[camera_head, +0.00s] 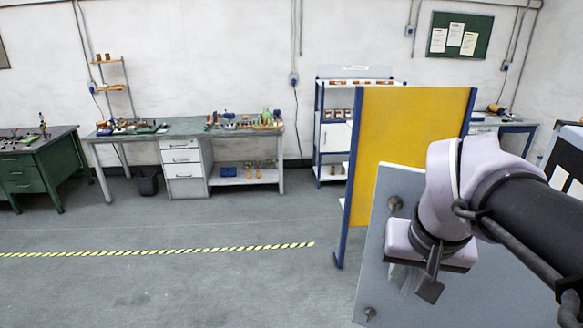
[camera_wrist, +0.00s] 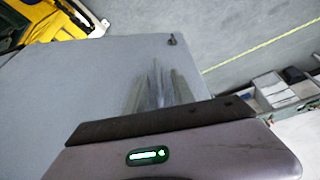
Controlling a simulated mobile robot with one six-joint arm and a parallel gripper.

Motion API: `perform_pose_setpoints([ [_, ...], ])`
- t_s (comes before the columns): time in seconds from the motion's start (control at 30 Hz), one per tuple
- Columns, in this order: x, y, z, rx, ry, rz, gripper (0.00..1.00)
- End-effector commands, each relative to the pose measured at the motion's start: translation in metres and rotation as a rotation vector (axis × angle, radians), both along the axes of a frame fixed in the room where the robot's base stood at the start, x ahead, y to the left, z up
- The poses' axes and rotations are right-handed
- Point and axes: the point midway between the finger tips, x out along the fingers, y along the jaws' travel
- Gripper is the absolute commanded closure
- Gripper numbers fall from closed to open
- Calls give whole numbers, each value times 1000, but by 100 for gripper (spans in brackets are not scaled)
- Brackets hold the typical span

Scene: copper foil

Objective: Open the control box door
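A flat light-grey panel, which looks like the control box door (camera_head: 378,280), stands tilted in the lower right of the head view. It has small dark knob-like fittings (camera_head: 395,203) near its left edge. My gripper (camera_head: 430,288) is in front of this panel, and my wrist and arm hide much of it. In the wrist view the grey door (camera_wrist: 80,85) fills the left and middle, with one dark fitting (camera_wrist: 172,40) near its far edge. Pale blurred streaks show beyond my gripper's dark front edge; whether they are fingers or reflections is unclear. No gap between the fingers can be made out.
A yellow panel in a blue frame (camera_head: 405,130) stands just behind the door. A workbench (camera_head: 190,126) with drawers and a green cabinet (camera_head: 50,165) stand along the back left. A blue-framed shelf (camera_head: 335,135) is against the wall. The left floor is free, with a striped line (camera_head: 150,251).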

Motion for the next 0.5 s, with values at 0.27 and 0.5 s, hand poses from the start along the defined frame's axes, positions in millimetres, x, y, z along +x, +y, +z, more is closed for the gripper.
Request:
perform_pose_setpoints([
  [0.27,-6,2,20,0,0,0,69],
  [0.5,-27,10,81,0,-2,0,69],
])
